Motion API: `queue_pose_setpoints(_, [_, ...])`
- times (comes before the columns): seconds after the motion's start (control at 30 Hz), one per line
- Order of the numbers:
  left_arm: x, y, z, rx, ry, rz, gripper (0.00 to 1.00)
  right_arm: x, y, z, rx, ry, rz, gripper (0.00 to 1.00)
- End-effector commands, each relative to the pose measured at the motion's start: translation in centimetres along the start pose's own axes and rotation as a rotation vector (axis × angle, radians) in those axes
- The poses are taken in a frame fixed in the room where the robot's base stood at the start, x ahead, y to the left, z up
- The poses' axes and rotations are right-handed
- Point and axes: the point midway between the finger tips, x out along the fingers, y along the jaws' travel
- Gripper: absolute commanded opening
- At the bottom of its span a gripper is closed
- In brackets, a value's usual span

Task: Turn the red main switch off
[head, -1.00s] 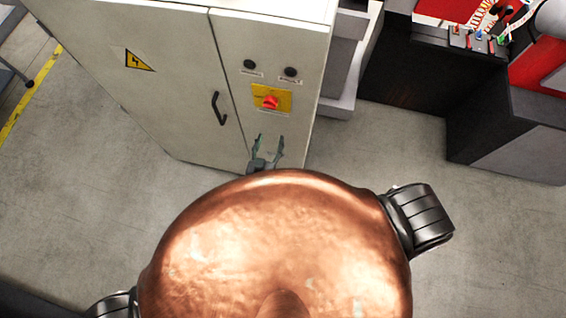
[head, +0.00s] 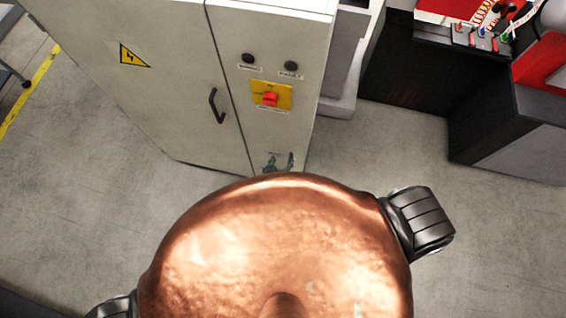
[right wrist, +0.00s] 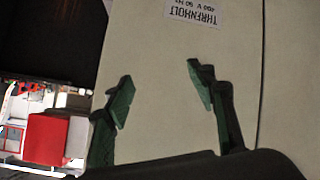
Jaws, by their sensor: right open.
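The red main switch (head: 270,98) sits on a yellow plate (head: 286,92) on the narrow front panel of the grey cabinet (head: 170,90). My right gripper (head: 279,158) is open and empty below the switch, in front of the lower part of that panel. My copper-coloured body hides the rest of it. In the right wrist view the two green fingers of the right gripper (right wrist: 160,90) stand apart before the plain cabinet face, below a printed label (right wrist: 197,14). The switch is not in the right wrist view. My left gripper is not in view.
Two black knobs (head: 291,66) sit above the switch, and a black door handle (head: 217,105) is to its left. A dark machine (head: 420,75) with red parts stands at the right. The floor (head: 390,140) between is clear.

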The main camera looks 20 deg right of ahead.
Motion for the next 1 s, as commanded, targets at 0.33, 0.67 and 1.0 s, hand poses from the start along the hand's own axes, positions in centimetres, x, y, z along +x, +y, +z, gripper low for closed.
queue_pose_setpoints(0.33, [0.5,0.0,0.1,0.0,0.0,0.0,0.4,1.1,-0.1,2.1,-0.031,-0.038,-0.013,0.51])
queue_pose_setpoints(0.67, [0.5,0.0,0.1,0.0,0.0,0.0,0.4,1.1,-0.1,2.1,-0.032,-0.038,-0.013,0.51])
queue_pose_setpoints(1.0, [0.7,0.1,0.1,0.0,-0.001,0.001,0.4,1.9,0.0,4.0,-0.06,-0.074,-0.024,0.51])
